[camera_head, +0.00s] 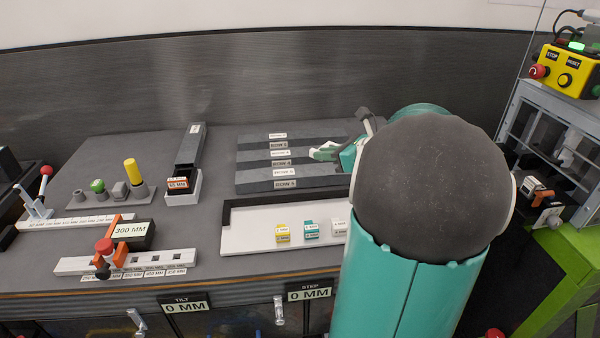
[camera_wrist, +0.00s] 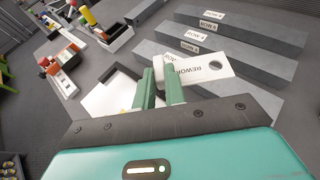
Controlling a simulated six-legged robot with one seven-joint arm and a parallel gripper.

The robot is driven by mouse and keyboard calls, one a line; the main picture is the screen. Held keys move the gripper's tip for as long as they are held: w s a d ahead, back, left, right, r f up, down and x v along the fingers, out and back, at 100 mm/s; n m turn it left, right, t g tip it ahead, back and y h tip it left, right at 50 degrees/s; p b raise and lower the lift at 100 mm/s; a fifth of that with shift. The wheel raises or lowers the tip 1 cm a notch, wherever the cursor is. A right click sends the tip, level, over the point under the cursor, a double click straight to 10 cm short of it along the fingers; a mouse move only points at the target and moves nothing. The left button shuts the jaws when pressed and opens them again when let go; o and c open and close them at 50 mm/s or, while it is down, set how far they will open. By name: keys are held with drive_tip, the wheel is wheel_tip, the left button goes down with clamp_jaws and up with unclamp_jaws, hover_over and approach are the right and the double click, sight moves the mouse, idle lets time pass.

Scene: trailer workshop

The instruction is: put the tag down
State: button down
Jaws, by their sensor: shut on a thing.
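A white tag (camera_wrist: 212,68) with a round hole and dark lettering that seems to read REWORK is between the fingers of my gripper (camera_wrist: 165,82) in the wrist view. My gripper is shut on it, and the fingers hide part of the tag. In the head view my gripper (camera_head: 327,152) is at the right part of the grey labelled rows (camera_head: 250,158), partly hidden by my arm. The tag cannot be made out clearly there. In the wrist view the tag shows in front of the grey rows (camera_wrist: 240,37).
A white tray (camera_head: 245,237) with a dark raised edge holds small yellow, teal and white pieces. Left of it are an orange-and-black 300 MM gauge (camera_head: 130,231), a boxed block (camera_head: 182,185) and several small pegs (camera_head: 97,187). Bare grey bench lies between them.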

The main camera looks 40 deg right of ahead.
drive_tip(key=x, duration=0.4)
drive_tip(key=shift+w+d+f, duration=0.2)
drive_tip(key=shift+w+d, duration=0.15)
drive_tip(key=w+f, duration=0.1)
drive_tip(key=f, duration=0.2)
drive_tip(key=w+f, duration=0.4)
drive_tip(key=f, duration=0.1)
drive_tip(key=shift+d+f, duration=0.1)
drive_tip(key=shift+f, duration=0.4)
drive_tip(key=shift+f, duration=0.1)
drive_tip(key=c, duration=1.5)
unclamp_jaws()
